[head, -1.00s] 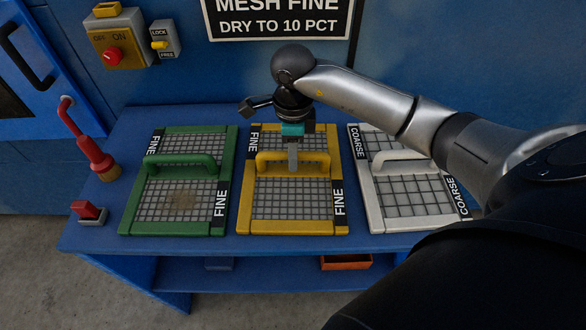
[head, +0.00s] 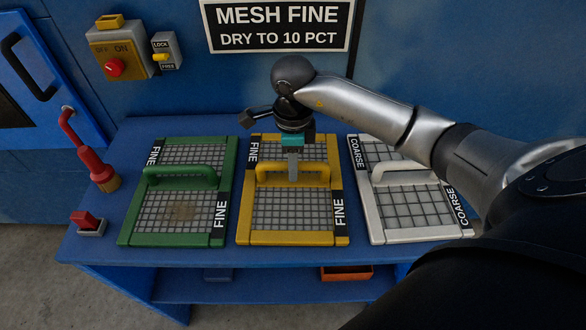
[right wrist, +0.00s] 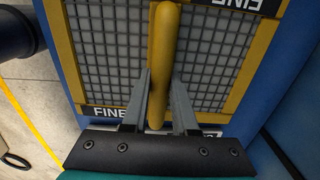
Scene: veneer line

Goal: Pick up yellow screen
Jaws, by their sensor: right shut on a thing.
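The yellow screen (head: 293,236) lies flat on the blue bench between the green and white screens. It has a yellow frame, fine grey mesh, a raised yellow handle across its middle and FINE labels. My right gripper (head: 293,172) is over the handle, pointing down, shut on it. In the right wrist view the yellow handle (right wrist: 165,60) runs between the two grey fingers of my right gripper (right wrist: 160,95), with the mesh behind. No gap under the screen is visible. My left gripper is not in view.
A green FINE screen (head: 175,238) lies at left and a white COARSE screen (head: 420,234) at right. A red lever (head: 98,166) and red switch (head: 88,222) are on the bench's left. The blue wall with its sign (head: 280,28) stands behind.

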